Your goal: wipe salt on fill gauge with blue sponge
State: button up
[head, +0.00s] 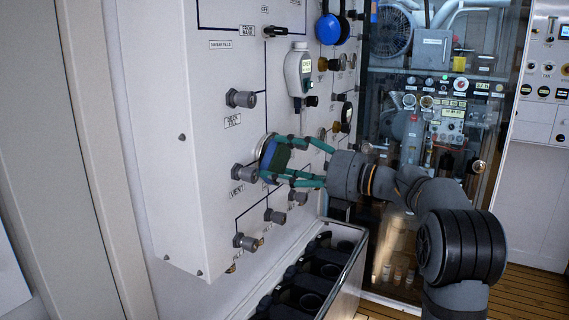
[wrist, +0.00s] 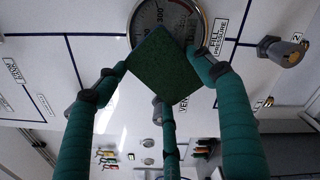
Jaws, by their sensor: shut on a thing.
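The sponge (head: 273,161) shows blue, with a dark green pad side, in the head view. In the wrist view its green pad side (wrist: 166,76) faces me, turned at an angle. My gripper (head: 280,161) is shut on it with its long teal fingers, which also show in the wrist view (wrist: 160,82). The round fill gauge (wrist: 168,17) has a metal rim and is labelled "FILL PRESSURE". The sponge covers its lower part in the wrist view; I cannot tell if they touch. In the head view the gauge rim (head: 264,148) shows beside the sponge. I cannot make out salt on the visible dial.
Grey valve knobs stick out of the white panel, including the vent knob (head: 244,173) near the gauge and another (head: 241,99) above. A handheld meter (head: 298,72) hangs higher up. A bin of dark bottles (head: 325,265) stands below. A glass cabinet (head: 438,75) is behind my arm.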

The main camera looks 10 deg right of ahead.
aim_at(286, 156)
jog(key=shift+x, duration=1.05)
jog(key=shift+w+d+r+p, duration=0.15)
jog(key=shift+w+d+p, duration=0.2)
jog(key=shift+d, duration=0.05)
jog(key=shift+w+d+p, duration=0.65)
jog(key=shift+w+d, duration=0.25)
jog(key=shift+w, duration=0.1)
jog(key=shift+w+d+p, duration=0.85)
jog(key=shift+w+p, duration=0.25)
jog(key=shift+w+d, duration=0.25)
jog(key=shift+d, duration=0.05)
jog(key=shift+f, duration=0.2)
